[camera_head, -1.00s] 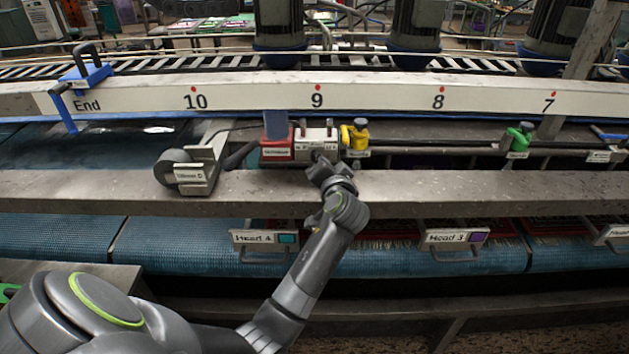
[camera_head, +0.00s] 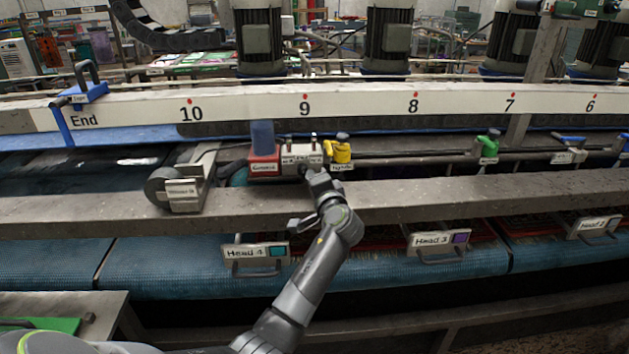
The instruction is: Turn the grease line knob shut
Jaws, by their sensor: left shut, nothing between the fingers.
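My left gripper (camera_head: 313,178) is shut and empty. It reaches over the front metal rail, with its tips just below and right of a small grey labelled box (camera_head: 301,157), seemingly at or very near it; I cannot tell whether they touch. To the right of that box is a yellow knob-like fitting (camera_head: 341,152) with a dark top and a small label. A green fitting (camera_head: 488,147) stands farther right on the same pipe. The labels are too small to read surely, so I cannot tell which fitting is the grease line knob. My right gripper is not in view.
A red box (camera_head: 264,166) with a blue-grey block on it adjoins the grey box. A grey roller bracket (camera_head: 183,190) stands at left. The metal rail (camera_head: 430,193) runs across in front. Drawers Head 4 (camera_head: 256,253) and Head 3 (camera_head: 438,240) sit below it.

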